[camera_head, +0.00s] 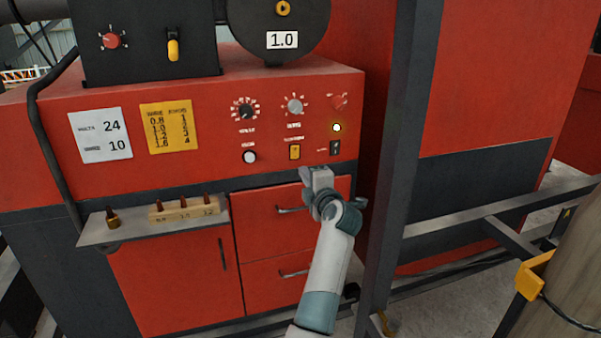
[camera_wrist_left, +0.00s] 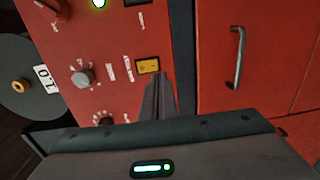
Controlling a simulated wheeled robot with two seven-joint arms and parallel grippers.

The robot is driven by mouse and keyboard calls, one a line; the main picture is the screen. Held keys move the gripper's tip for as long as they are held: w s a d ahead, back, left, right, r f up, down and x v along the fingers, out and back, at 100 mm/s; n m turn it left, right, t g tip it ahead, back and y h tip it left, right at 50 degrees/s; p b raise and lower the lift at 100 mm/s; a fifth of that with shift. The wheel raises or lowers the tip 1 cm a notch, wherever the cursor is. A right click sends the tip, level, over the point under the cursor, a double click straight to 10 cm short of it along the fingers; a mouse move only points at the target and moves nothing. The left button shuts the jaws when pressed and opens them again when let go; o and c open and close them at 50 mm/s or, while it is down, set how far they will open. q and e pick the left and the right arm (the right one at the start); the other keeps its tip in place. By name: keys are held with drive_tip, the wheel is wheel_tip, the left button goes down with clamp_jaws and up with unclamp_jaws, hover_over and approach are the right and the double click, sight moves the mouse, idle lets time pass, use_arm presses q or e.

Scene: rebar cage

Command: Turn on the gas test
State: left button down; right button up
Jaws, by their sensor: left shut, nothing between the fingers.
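The red machine's control panel (camera_head: 210,120) has a yellow rocker switch (camera_head: 294,151) in its lower row, with a label too small to read above it. The yellow switch also shows in the left wrist view (camera_wrist_left: 148,66); which way it is set I cannot tell. My left gripper (camera_head: 318,174) is shut and empty, below and slightly right of the yellow switch in the head view. In the left wrist view its dark fingertips (camera_wrist_left: 159,78) appear close beside the switch; contact is not clear. My right gripper is not in view.
A white button (camera_head: 249,156) and a black power-type switch (camera_head: 335,147) flank the yellow switch. A lamp (camera_head: 336,127) glows above the black one. A shelf (camera_head: 100,232) juts out at left. A dark post (camera_head: 400,140) stands close right of my arm.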

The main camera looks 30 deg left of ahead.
use_arm(q)
drive_tip(key=b+v, duration=0.2)
drive_tip(key=v, duration=0.4)
drive_tip(key=shift+s+d+f, duration=0.25)
drive_tip(key=shift+d+f, duration=0.1)
drive_tip(key=shift+f, duration=0.25)
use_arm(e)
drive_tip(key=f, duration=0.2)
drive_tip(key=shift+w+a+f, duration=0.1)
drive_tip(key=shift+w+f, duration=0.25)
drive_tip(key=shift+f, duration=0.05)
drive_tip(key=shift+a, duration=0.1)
